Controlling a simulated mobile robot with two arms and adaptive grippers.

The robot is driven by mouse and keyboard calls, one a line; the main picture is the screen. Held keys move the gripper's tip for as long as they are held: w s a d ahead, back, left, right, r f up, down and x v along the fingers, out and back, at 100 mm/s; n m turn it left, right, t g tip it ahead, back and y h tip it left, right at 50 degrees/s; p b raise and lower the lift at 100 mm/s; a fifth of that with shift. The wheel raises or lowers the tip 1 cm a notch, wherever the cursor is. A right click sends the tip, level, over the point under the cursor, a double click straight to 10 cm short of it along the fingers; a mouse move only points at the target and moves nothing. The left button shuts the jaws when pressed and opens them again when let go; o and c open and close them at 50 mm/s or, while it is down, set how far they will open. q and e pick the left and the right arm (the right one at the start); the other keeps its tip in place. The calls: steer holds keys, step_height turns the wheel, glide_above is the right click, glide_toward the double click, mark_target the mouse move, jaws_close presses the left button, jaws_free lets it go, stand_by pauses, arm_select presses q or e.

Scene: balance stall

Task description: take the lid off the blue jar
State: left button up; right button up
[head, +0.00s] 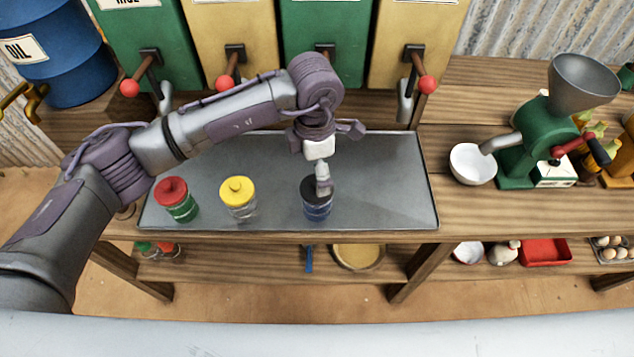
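The blue jar (318,213) is clear with blue contents and stands upright on the grey metal tray. Its black lid (310,186) sits on top. My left gripper (323,188) points down from above, with its fingertips at the middle of the lid. The fingers are seen nearly edge-on and hide the lid's centre, so I cannot tell whether they are closed on it. My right gripper is not in view.
A red-lidded jar (177,200) and a yellow-lidded jar (239,198) stand left on the tray (385,205). Dispensers with red-knobbed levers (426,85) stand behind. A white bowl (473,164) and green grinder (545,130) are at right. The tray's right side is clear.

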mark_target(308, 186)
arm_select(q)
steer(key=f+p, duration=0.1)
steer(key=f, duration=0.2)
steer(key=shift+d+f+p, duration=0.2)
steer(key=shift+f+p, duration=0.15)
steer(key=shift+f, duration=0.5)
steer(key=c, duration=0.8)
steer(key=shift+s, duration=0.15)
steer(key=shift+c, duration=1.8)
steer(key=shift+a+f, duration=0.1)
